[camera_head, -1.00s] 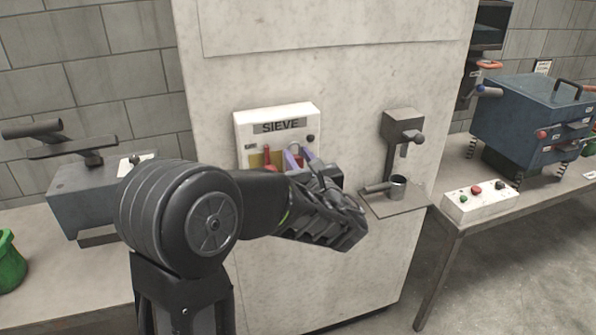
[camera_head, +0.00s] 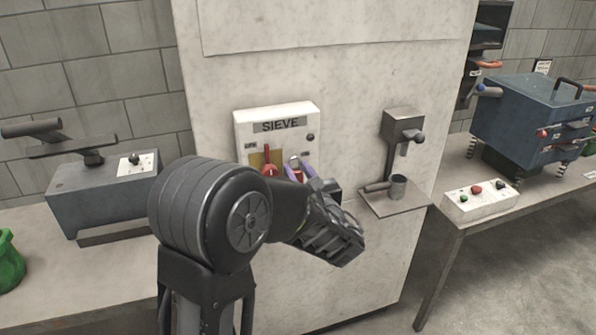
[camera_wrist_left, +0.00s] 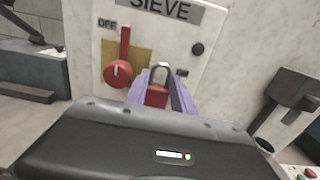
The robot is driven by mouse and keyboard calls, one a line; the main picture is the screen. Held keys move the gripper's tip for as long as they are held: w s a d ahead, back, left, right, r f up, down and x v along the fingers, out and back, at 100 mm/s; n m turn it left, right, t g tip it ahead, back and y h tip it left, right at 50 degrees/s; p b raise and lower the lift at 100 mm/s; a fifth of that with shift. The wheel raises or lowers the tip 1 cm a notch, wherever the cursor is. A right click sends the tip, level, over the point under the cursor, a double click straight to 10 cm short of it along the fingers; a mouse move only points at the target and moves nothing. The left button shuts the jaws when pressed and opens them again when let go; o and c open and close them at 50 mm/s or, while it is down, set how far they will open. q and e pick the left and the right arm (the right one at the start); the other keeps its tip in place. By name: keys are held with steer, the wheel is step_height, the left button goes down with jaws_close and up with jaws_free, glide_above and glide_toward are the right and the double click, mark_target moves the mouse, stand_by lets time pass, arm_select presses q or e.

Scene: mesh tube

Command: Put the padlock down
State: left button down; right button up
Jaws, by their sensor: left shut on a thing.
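The red padlock (camera_wrist_left: 157,96) with its grey shackle upright is between the two purple fingers of my left gripper (camera_wrist_left: 160,87) in the left wrist view. The gripper is shut on it. In the head view my left gripper (camera_head: 298,171) holds it in front of the white SIEVE switch box (camera_head: 302,112). The red switch handle (camera_wrist_left: 123,65) is on the box face, left of the padlock, under the OFF label. The wrist housing hides the lower part of the padlock and box. My right gripper is not in view.
A metal bracket with a cup (camera_head: 397,187) on a small shelf projects from the pale cabinet at right. A blue machine (camera_head: 530,115) and a button box (camera_head: 481,201) stand on the right table. A grey machine (camera_head: 100,195) and green object (camera_head: 8,262) stand at left.

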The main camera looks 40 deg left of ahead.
arm_select(q)
steer(key=shift+f, duration=0.3)
steer(key=c, duration=1.2)
jaws_free()
steer(key=shift+o, duration=0.2)
steer(key=shift+r+p, duration=0.35)
steer(key=shift+r, duration=0.2)
steer(key=v, duration=1.2)
steer(key=shift+b, duration=0.35)
steer(key=shift+r, duration=0.1)
